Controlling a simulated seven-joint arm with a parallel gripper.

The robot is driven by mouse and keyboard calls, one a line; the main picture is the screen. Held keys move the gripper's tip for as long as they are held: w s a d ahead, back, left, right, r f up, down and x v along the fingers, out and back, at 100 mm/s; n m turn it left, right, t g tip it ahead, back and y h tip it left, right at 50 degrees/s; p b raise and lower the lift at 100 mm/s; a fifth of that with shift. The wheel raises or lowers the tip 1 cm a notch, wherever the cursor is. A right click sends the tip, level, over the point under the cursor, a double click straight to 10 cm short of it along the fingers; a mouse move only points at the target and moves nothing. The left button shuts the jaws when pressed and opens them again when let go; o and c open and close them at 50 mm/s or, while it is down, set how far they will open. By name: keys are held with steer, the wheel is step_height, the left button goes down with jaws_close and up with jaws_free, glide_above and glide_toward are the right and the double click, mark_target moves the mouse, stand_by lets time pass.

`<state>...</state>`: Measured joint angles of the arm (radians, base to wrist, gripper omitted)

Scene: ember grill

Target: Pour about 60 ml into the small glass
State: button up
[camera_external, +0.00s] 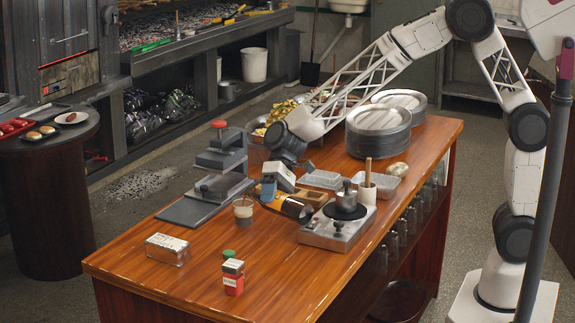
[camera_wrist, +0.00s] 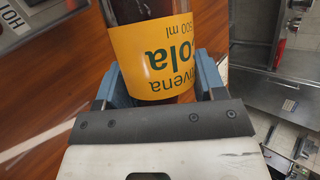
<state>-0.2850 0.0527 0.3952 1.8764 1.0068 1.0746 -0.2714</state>
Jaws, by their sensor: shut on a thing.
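My gripper (camera_external: 270,191) is shut on a cola bottle (camera_external: 294,208), which it holds tilted far over, close to lying flat, above the table. In the wrist view the bottle (camera_wrist: 150,50) sits between the blue fingers, its yellow-orange label reading "500 ml" upside down. The small glass (camera_external: 243,212) stands upright on the table, just left of the gripper and bottle. It looks partly filled with something brownish; the exact level is too small to read. The bottle's mouth cannot be made out, and I see no clear stream.
A metal burner plate (camera_external: 336,231) stands right of the bottle. A dark press stand (camera_external: 218,170) is behind the glass. The wooden table's (camera_external: 300,280) front is mostly clear.

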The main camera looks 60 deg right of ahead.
steer(key=shift+s+r+n+t, duration=0.1)
steer(key=shift+n+t, duration=0.2)
steer(key=shift+t, duration=0.4)
steer(key=shift+s+a+r+n+t+h, duration=0.1)
steer(key=shift+s+r+n+t+h, duration=0.2)
steer(key=shift+r+t+h, duration=0.35)
steer(key=shift+w+r+n+t, duration=0.25)
steer(key=shift+r+t, duration=0.15)
steer(key=shift+t, duration=0.1)
steer(key=shift+w+r+n+t, duration=0.15)
steer(key=shift+r+n+t, duration=0.1)
steer(key=shift+r+t, duration=0.15)
steer(key=shift+r+t, duration=0.1)
steer(key=shift+t, duration=0.15)
steer(key=shift+w+r, duration=0.15)
steer(key=shift+w+t+h, duration=0.1)
steer(key=shift+t+h, duration=0.15)
steer(key=shift+t, duration=0.05)
stand_by(0.8)
steer(key=shift+w+d+f+n+t+h, duration=0.2)
steer(key=shift+w+f+n+t, duration=0.15)
steer(key=shift+t, duration=0.25)
steer(key=shift+w+d+f+n+t+h, duration=0.1)
steer(key=shift+w+d+f+n+t, duration=0.15)
steer(key=shift+n+t, duration=0.3)
steer(key=shift+s+a+t, duration=0.1)
steer(key=shift+t, duration=0.15)
steer(key=shift+r+t, duration=0.2)
steer(key=shift+t, duration=0.3)
